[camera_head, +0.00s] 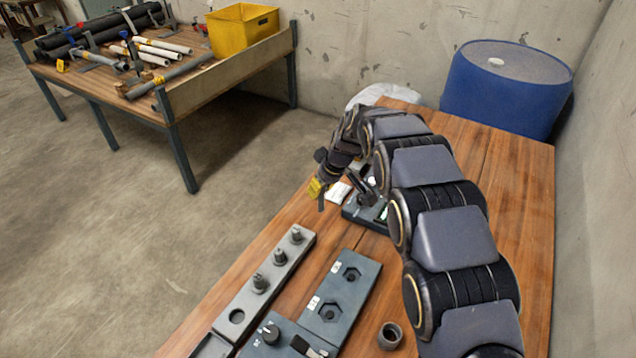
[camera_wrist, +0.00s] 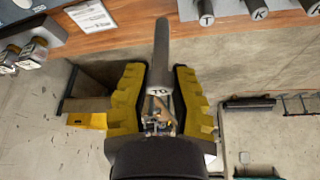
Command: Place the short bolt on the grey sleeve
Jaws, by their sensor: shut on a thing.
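My gripper (camera_head: 317,189) has yellow fingers and hangs over the left edge of the wooden table. It is shut on a grey bolt (camera_head: 321,204), which points down. A short, hollow grey sleeve (camera_head: 390,336) stands apart on the table at the bottom, well away from my gripper.
A grey rail (camera_head: 262,270) holds three upright bolts and has one empty hole. A dark plate (camera_head: 341,293) has two hexagonal recesses. A dark block (camera_head: 366,213) lies partly behind my arm. A blue barrel (camera_head: 508,88) stands behind the table.

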